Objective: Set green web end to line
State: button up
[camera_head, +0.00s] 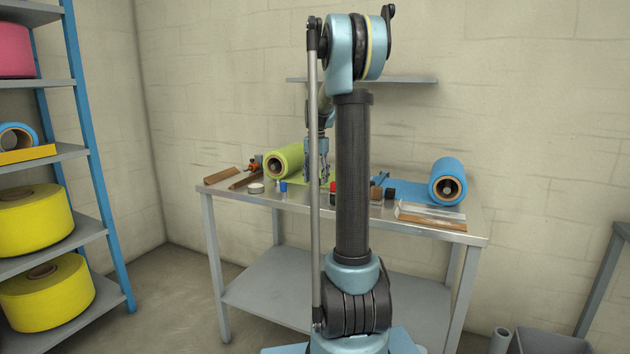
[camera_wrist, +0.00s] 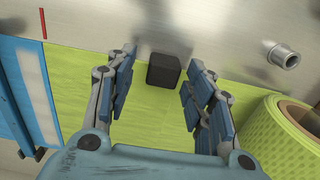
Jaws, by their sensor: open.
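The green web (camera_wrist: 150,110) lies flat on the steel table and comes off the green roll (camera_wrist: 290,140) at the right of the wrist view. The green roll (camera_head: 284,160) also shows at the table's left in the head view. A short red line (camera_wrist: 43,24) is marked at the upper left of the wrist view. A black block (camera_wrist: 164,70) sits at the web's upper edge. My gripper (camera_wrist: 159,72) is open above the web, its fingers to either side of the block with nothing gripped. My arm hides part of the web in the head view.
A blue web (camera_wrist: 12,110) with a pale strip (camera_wrist: 38,95) lies left of the green web. Its blue roll (camera_head: 447,181) stands at the table's right.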

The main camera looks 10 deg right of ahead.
notch_tip(320, 180, up, 11)
jog(key=shift+r, duration=0.15)
dwell(0.4)
